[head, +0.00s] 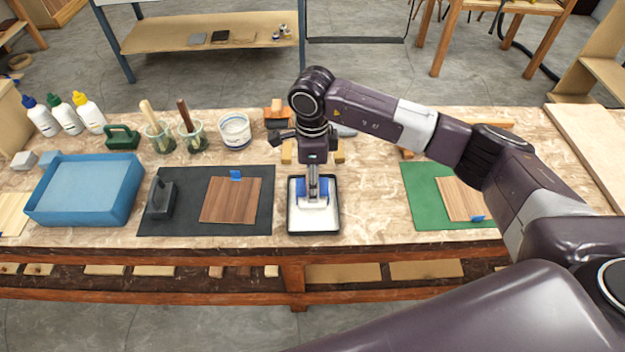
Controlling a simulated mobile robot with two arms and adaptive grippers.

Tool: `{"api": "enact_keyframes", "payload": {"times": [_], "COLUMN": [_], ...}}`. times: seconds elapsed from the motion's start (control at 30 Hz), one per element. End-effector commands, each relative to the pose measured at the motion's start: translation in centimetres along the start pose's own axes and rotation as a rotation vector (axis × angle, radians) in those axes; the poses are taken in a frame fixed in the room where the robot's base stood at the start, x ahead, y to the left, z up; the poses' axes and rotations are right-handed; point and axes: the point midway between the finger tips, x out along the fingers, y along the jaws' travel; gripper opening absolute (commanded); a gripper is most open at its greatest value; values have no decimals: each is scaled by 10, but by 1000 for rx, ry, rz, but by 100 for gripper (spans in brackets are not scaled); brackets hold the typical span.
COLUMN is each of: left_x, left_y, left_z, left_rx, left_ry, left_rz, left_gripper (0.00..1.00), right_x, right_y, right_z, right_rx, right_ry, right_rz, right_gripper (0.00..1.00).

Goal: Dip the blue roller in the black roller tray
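The black roller tray (313,232) lies near the front edge of the table, with a white layer inside it. The blue roller (299,188) is in the tray, lying crosswise at its back half, over the white layer. My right gripper (313,190) points straight down over the tray, its narrow fingers together at the roller's middle. It appears shut on the roller; the fingers hide the grip and the roller's centre. Whether the roller touches the white layer is hard to tell. My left gripper is not in view.
Left of the tray is a dark mat (190,225) with a wooden panel (230,203) and a black handled tool (160,198). A blue bin (85,190) stands farther left. Cups and bottles stand behind. A green mat (425,205) with a panel (460,200) lies right.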

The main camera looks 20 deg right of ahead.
Motion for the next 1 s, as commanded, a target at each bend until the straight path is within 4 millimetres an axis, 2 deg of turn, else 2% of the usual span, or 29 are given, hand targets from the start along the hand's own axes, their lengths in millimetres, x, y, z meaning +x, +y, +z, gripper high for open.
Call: {"api": "enact_keyframes", "payload": {"times": [0.7,1.0], "left_x": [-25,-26], "left_y": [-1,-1], "left_z": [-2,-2], "left_rx": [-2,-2], "left_ry": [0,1], "left_rz": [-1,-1], "left_gripper": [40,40], "right_x": [-57,-61], "right_y": [-1,0], "right_z": [0,0], "right_rx": [0,0], "right_ry": [0,0], "right_rz": [-2,-1], "right_gripper": [28,28]}}
